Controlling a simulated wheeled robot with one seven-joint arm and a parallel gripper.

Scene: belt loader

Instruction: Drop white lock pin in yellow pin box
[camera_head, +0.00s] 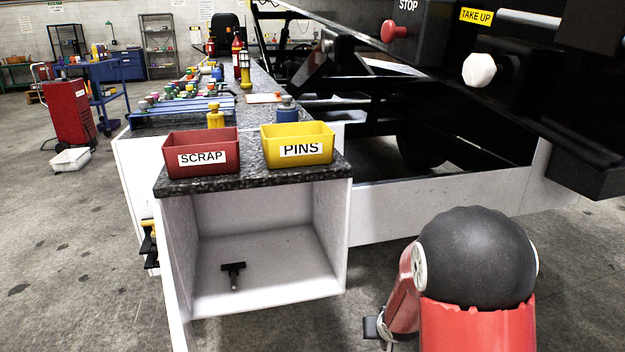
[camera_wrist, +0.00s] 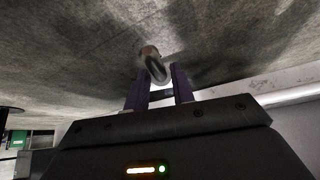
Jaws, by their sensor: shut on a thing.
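The yellow pin box (camera_head: 297,146), labelled PINS, stands upright on the dark speckled counter. Its inside is only partly visible. In the wrist view my gripper (camera_wrist: 160,80) has its two purple fingers shut on a short, rounded metal pin (camera_wrist: 153,64). The pin juts out past the fingertips, over what looks like bare concrete floor. It looks grey in shadow, and I see no white part on it. The gripper itself does not show clearly in the head view, where my arm fills the lower right.
A red SCRAP box (camera_head: 201,153) stands left of the pin box. Yellow (camera_head: 215,118) and blue (camera_head: 286,109) bottles stand behind. The black loader frame, with a white knob (camera_head: 479,70) and red stop button (camera_head: 388,31), overhangs the right. A black T-shaped piece (camera_head: 233,270) lies in the open cabinet.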

